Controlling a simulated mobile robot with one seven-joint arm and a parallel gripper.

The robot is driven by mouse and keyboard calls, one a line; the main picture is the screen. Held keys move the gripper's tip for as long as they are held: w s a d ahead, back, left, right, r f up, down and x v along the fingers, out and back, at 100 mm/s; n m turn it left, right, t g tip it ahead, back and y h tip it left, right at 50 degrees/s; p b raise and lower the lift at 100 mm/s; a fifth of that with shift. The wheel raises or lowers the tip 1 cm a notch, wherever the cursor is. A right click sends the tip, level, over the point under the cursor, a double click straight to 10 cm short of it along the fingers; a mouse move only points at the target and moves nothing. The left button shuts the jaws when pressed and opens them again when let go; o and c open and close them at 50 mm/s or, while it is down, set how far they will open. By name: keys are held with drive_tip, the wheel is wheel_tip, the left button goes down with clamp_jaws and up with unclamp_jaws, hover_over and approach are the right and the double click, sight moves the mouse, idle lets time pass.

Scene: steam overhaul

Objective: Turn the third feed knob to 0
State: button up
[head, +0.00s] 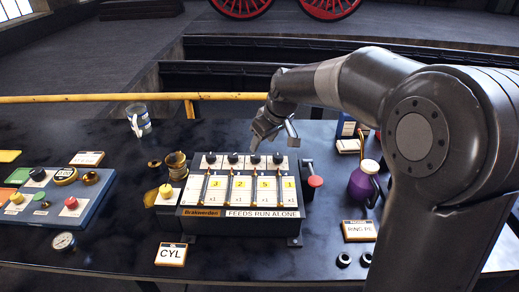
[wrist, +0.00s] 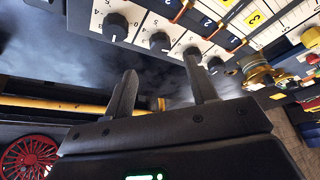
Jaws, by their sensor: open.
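The feed unit (head: 243,213) is a dark box with white number columns reading 3, 2, 5 and 1. A row of black knobs runs along its far edge. The third feed knob (head: 255,159), counted from the left, is above the 5 column. In the wrist view the order is reversed, and the third knob (wrist: 160,42) shows ahead of the gap between my fingers. Its pointer setting is too small to read. My gripper (head: 275,139) is open and empty above the far edge, apart from the knobs. Its fingers (wrist: 163,82) also show in the wrist view.
The fourth knob (head: 278,159) and second knob (head: 233,159) are close on either side. A red-topped lever (head: 314,181) and purple jug (head: 363,182) stand right. A brass pot (head: 176,165) stands left. A yellow rail (head: 80,98) runs behind the table.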

drive_tip(key=shift+v, duration=1.7)
drive_tip(key=s+d+m+t+h, duration=0.1)
drive_tip(key=s+d+m, duration=0.3)
drive_tip(key=s, duration=1)
drive_tip(key=s+d+m+t+h, duration=0.1)
drive_tip(key=s+d+m, duration=0.3)
drive_tip(key=s+d, duration=0.6)
drive_tip(key=s+h, duration=0.1)
drive_tip(key=s, duration=0.3)
drive_tip(key=shift+s+r+m, duration=0.4)
